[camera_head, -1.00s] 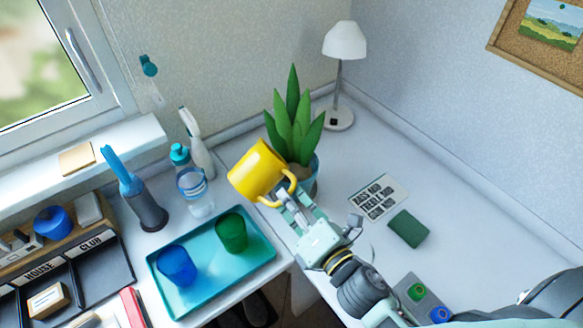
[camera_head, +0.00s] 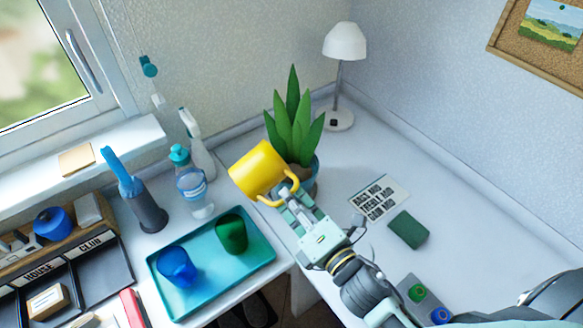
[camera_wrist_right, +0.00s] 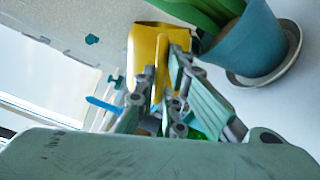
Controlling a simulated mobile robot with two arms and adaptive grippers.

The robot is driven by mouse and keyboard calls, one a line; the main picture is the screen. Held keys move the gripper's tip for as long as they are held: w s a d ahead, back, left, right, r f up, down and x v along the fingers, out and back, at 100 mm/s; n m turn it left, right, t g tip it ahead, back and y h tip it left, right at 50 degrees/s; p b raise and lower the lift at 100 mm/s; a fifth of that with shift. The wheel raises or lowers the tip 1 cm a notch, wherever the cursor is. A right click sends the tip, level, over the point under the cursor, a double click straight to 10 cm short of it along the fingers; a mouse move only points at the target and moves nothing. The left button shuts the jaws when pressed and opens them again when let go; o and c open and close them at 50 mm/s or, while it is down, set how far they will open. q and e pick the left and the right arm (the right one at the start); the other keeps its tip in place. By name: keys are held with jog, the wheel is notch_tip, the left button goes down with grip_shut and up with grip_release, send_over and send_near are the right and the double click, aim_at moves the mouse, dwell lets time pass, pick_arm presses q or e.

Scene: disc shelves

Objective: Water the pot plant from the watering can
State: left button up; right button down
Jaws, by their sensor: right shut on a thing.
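A yellow can with a side handle (camera_head: 258,170) is held up by my right gripper (camera_head: 289,200), which is shut on its handle. The can is tilted, its upper end leaning left; it also shows in the right wrist view (camera_wrist_right: 150,50). The pot plant (camera_head: 294,122) has tall green leaves and stands just behind and right of the can. Its blue pot (camera_head: 313,176) is partly hidden by the can and gripper; in the right wrist view the pot (camera_wrist_right: 247,45) stands on a grey saucer (camera_wrist_right: 283,62). My left gripper is not in view.
A teal tray (camera_head: 190,303) with a blue cup (camera_head: 177,267) and a green cup (camera_head: 232,234) lies left of my right arm. A bottle (camera_head: 191,185) and a spray bottle (camera_head: 198,148) stand behind it. A white lamp (camera_head: 344,42) stands in the corner.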

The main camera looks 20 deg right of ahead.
jog(key=shift+w+d+r+m, duration=0.2)
jog(key=shift+d+r+m, duration=0.05)
jog(key=shift+d+m, duration=0.05)
dwell(0.9)
jog(key=shift+r, duration=0.15)
dwell(0.4)
